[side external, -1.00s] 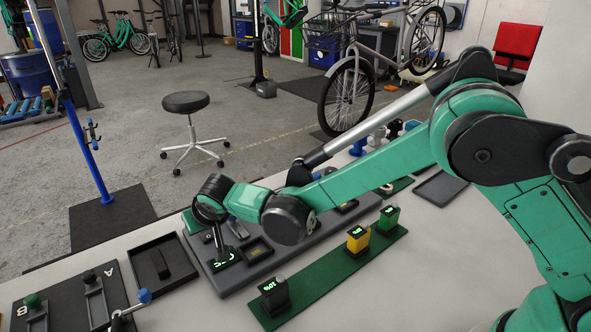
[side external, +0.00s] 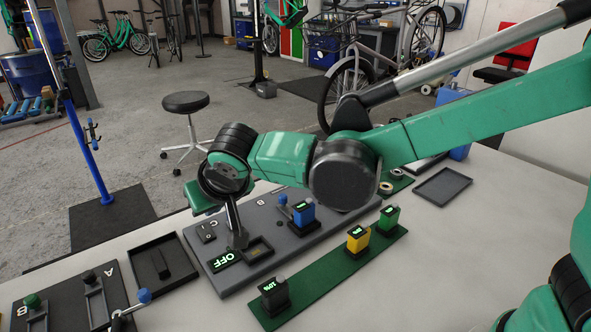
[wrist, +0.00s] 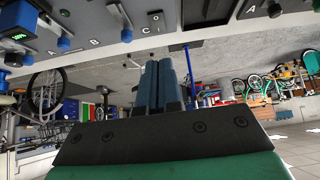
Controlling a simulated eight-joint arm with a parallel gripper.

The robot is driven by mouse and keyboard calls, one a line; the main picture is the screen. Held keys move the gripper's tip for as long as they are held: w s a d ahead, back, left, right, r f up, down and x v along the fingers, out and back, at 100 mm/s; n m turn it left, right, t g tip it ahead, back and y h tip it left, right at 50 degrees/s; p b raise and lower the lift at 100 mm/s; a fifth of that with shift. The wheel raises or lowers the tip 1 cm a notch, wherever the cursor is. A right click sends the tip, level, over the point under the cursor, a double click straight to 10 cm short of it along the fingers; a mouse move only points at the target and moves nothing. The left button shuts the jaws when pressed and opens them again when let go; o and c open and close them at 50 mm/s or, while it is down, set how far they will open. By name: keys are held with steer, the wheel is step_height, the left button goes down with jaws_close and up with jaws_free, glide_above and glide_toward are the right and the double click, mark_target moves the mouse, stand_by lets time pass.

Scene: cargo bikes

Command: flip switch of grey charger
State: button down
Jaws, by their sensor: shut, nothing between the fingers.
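The grey charger (side external: 277,240) is a long grey base on the table. Its green display (side external: 226,259) reads OFF. A small switch panel marked C (side external: 206,232) sits at its left end, and an O/I switch (wrist: 152,20) shows in the wrist view. A blue battery block (side external: 303,214) with a lit display stands on the base, beside a blue knob (side external: 284,200). Contact with the base cannot be told.
In front lies a green base (side external: 325,275) with yellow (side external: 357,239), green (side external: 388,218) and black (side external: 273,294) blocks. A dark tray (side external: 143,268) and a black panel with levers (side external: 68,304) are at left. An empty tray (side external: 442,187) is at right.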

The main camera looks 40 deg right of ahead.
steer(key=shift+s+r, duration=0.5)
steer(key=shift+s, duration=0.15)
steer(key=s+d, duration=0.5)
steer(key=d, duration=0.4)
steer(key=s+d, duration=0.6)
steer(key=d, duration=0.4)
steer(key=shift+s+d+f, duration=0.15)
steer(key=shift+s, duration=0.05)
